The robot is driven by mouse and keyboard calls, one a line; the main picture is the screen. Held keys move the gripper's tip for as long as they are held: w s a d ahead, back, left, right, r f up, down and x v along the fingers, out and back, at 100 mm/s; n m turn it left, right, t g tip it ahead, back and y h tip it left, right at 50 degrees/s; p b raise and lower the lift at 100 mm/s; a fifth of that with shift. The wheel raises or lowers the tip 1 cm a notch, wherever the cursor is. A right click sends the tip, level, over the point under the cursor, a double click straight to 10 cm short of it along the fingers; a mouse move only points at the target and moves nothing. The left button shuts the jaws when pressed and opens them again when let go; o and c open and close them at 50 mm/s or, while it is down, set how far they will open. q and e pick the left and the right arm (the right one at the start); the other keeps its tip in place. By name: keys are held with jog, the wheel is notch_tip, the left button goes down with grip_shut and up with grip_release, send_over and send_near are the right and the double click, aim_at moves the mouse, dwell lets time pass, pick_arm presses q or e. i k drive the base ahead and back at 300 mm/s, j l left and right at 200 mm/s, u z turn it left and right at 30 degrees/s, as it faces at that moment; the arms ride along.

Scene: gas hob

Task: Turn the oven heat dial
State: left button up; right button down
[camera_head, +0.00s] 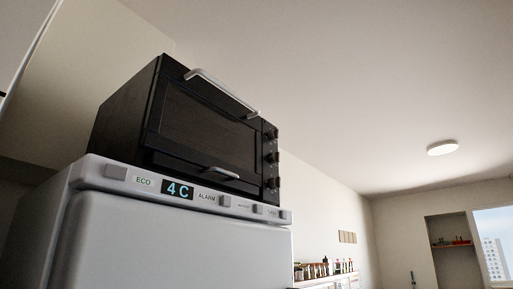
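A black toaster oven (205,125) sits on top of a white fridge (170,240), with its glass door shut. A silver handle (222,92) runs along the top of the door, and a smaller light handle (221,172) shows at its lower edge. Several dark dials (271,157) stand in a column on the oven's right front panel. They are small and seen at a slant, so I cannot tell which is the heat dial or how each is turned. Neither of my grippers is in view.
The fridge's front panel shows a "4 C" display (177,189) and several buttons. A shelf with several small bottles (325,268) lies beyond, at lower right. A wall niche (453,245) and a window (495,245) are far right. The space right of the oven looks open.

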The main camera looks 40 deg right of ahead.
aim_at(274, 135)
jog(key=l+u, duration=0.15)
jog(key=l, duration=0.65)
jog(key=l+u, duration=0.1)
jog(key=l, duration=0.75)
jog(key=k+l+u, duration=0.15)
jog(key=l, duration=0.65)
